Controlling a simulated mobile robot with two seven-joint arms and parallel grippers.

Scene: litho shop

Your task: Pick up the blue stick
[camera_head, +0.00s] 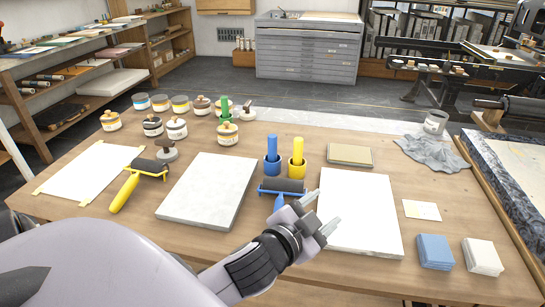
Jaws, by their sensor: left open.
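The blue stick (272,145) stands upright in a blue cup (272,166) near the middle of the wooden table. A yellow stick (298,148) stands in a yellow cup just to its right. My left gripper (322,211) is open and empty. It shows in front of and to the right of the blue stick, over the near left edge of a white slab (360,220), apart from the stick. My right gripper is not in view.
A roller with a blue handle (282,187) lies between the blue cup and my left gripper. A grey slab (208,190) lies to the left. A green stick (224,106) and several jars stand behind. Blue cloths (435,252) lie at the right front.

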